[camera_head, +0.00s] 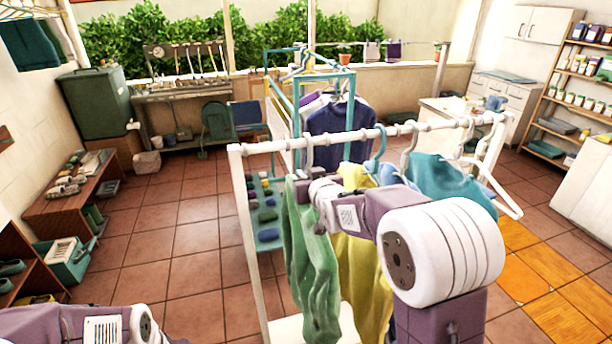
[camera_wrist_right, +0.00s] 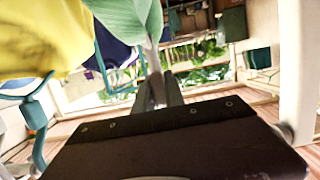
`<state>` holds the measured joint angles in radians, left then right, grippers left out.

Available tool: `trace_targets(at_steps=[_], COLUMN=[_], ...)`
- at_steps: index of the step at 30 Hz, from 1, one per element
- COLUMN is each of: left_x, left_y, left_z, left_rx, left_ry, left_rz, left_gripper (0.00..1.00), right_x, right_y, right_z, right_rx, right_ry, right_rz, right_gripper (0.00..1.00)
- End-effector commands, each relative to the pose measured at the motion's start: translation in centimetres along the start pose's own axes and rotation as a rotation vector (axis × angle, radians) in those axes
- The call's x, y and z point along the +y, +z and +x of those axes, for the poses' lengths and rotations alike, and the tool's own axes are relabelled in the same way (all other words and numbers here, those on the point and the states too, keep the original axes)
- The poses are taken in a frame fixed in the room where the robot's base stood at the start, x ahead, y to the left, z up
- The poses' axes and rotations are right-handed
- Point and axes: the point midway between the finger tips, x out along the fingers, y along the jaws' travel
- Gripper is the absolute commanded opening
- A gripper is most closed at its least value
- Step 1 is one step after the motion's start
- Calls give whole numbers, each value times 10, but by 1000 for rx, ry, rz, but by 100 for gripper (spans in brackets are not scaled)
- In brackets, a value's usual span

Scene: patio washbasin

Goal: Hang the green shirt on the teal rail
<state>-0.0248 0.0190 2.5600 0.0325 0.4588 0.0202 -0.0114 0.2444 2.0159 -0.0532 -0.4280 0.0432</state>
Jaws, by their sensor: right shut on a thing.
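The green shirt (camera_head: 310,265) hangs below the near white rail, left of a yellow garment. A pale hanger hook (camera_head: 308,153) above it reaches up to the white rail; whether it bears on the rail is unclear. My right gripper (camera_head: 308,188) is shut at the top of the green shirt, just below the hook. In the right wrist view its fingers (camera_wrist_right: 158,88) meet beside green cloth (camera_wrist_right: 132,18). The teal rail (camera_head: 315,75) stands behind, with several hangers and a navy shirt (camera_head: 342,118) on it. My left gripper is out of view.
The white rail (camera_head: 270,147) crosses in front of the teal rack. The yellow garment (camera_head: 363,270) and a teal garment (camera_head: 452,182) hang on it, to the right. A dark wooden bench (camera_head: 70,195) stands at left. Tiled floor (camera_head: 190,235) is clear left of the racks.

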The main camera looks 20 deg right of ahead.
Motion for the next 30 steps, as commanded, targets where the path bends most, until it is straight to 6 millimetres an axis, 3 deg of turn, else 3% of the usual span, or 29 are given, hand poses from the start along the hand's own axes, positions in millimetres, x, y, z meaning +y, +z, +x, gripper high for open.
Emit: trace_targets(at_steps=[10, 24, 30], left_x=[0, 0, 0], left_y=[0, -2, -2], left_z=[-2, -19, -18], left_rx=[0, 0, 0], left_ry=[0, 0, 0], left_rz=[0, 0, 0], left_gripper=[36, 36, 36], right_x=[0, 0, 0], right_y=[-5, -31, -30], right_z=[-1, -8, -8], right_rx=[4, 3, 3], right_ry=[0, 0, 0], right_rz=[0, -1, 0], right_gripper=[0, 0, 0])
